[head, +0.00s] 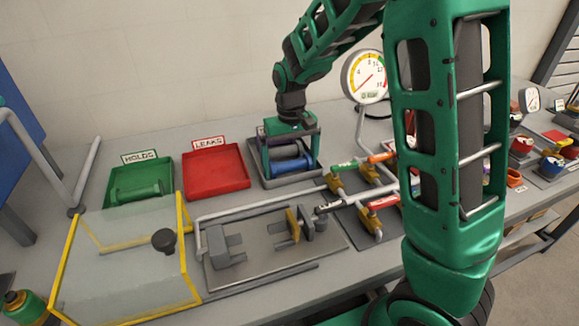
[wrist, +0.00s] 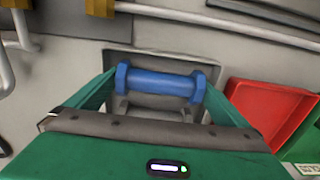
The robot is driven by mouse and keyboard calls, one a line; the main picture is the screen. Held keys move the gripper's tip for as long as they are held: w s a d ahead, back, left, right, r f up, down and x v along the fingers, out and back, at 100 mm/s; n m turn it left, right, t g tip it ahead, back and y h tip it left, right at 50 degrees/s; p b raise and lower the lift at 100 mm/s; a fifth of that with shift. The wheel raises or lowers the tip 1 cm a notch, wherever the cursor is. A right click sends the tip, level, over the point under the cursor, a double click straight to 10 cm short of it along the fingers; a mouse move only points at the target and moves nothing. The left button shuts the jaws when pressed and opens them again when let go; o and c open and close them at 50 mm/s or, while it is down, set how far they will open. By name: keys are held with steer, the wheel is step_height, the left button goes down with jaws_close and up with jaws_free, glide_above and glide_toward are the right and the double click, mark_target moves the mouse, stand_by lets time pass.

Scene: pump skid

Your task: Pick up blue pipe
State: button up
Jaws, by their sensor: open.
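The blue pipe (head: 292,165) is a short cylinder with wider hexagonal ends. It lies in a grey tray (head: 316,174) at the back of the bench, in front of a grey pipe (head: 284,151). My gripper (head: 290,152) points down over this tray, its jaws open. In the wrist view the blue pipe (wrist: 160,84) lies crosswise between the two green fingers (wrist: 161,90), its ends close to the fingertips. I cannot tell whether the fingers touch it. The grey pipe (wrist: 155,108) is partly hidden by the gripper body.
A red LEAKS tray (head: 216,190) looks empty, left of the grey tray. A yellow-framed clear cover (head: 125,265), a grey fixture (head: 262,262), valves (head: 345,180) and a gauge (head: 365,77) stand nearby.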

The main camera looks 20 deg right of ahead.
steer(key=c, duration=1.1)
steer(key=shift+r, duration=0.15)
